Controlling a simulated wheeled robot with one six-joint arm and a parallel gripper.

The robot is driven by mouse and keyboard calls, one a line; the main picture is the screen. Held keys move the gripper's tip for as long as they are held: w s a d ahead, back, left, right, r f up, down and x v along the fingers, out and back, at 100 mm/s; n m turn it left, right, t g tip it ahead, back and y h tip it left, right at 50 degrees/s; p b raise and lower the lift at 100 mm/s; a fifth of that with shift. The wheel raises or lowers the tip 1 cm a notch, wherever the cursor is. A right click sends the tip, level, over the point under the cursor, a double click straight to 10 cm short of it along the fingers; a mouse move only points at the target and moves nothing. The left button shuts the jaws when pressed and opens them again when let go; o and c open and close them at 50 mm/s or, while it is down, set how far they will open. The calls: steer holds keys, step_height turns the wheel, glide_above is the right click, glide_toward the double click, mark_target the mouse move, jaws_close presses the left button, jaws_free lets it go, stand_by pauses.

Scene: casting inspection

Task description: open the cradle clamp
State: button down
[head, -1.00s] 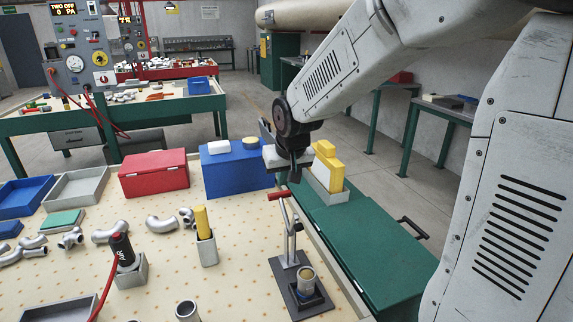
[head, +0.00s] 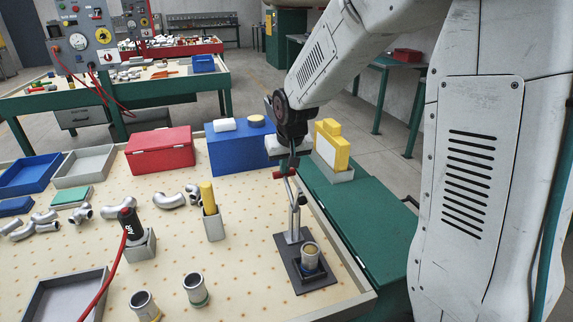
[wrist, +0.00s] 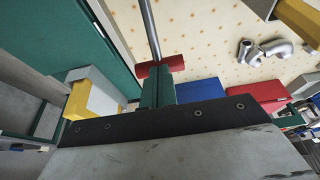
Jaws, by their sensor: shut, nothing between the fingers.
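The cradle clamp stands on a dark base plate (head: 316,281) near the right edge of the speckled table. Its metal lever rises steeply to a red handle (head: 282,174). A short metal casting (head: 310,257) stands upright in the cradle. My gripper (head: 292,168) is shut and empty, pointing down right at the red handle. In the wrist view the green fingers (wrist: 158,86) are together, and the handle (wrist: 174,64) lies across their tips, with the lever (wrist: 150,28) running away behind it. Whether the fingers touch the handle I cannot tell.
A yellow block in a grey holder (head: 332,150) stands close right of my gripper on a green surface (head: 350,205). A blue box (head: 238,148) and a red box (head: 160,150) stand behind left. A grey holder with a yellow piece (head: 213,223) is left of the clamp.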

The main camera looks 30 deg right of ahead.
steer(key=shift+f, duration=0.4)
steer(key=shift+r, duration=0.55)
steer(key=d+v, duration=0.1)
steer(key=v, duration=1.3)
steer(key=s+a+f+g, duration=0.1)
steer(key=s+a, duration=0.1)
steer(key=s, duration=1.2)
steer(key=s+a+f+n+g, duration=0.1)
steer(key=s+a+f, duration=0.1)
steer(key=s, duration=1.2)
steer(key=shift+s+n+g+y, duration=0.15)
steer(key=shift+n+g+y, duration=0.15)
steer(key=shift+g, duration=0.1)
